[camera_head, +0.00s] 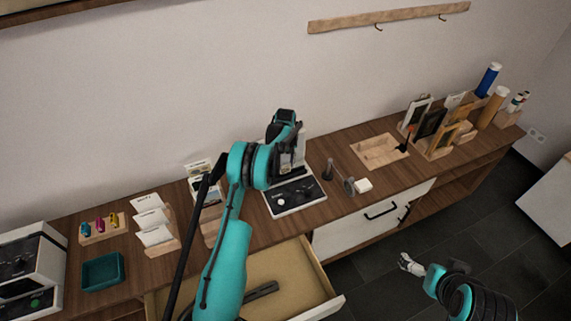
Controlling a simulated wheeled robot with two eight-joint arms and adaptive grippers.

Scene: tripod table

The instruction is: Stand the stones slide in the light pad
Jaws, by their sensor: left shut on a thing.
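My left gripper (289,163) is at the back of the table, just above the light pad (318,190), a white-edged unit with a dark top and a round knob. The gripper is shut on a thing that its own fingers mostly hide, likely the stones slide. I cannot tell whether that thing touches the pad. My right gripper (406,264) hangs low over the dark floor in front of the cabinet, away from the table. It is too small to show whether it is open or shut.
White cards stand in a stepped wooden holder (164,245). A teal tray (103,271) lies to the left. An open drawer (290,273) juts out under my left arm. A small stand (347,185), a wooden tray (376,151) and a wooden rack (437,148) are to the right.

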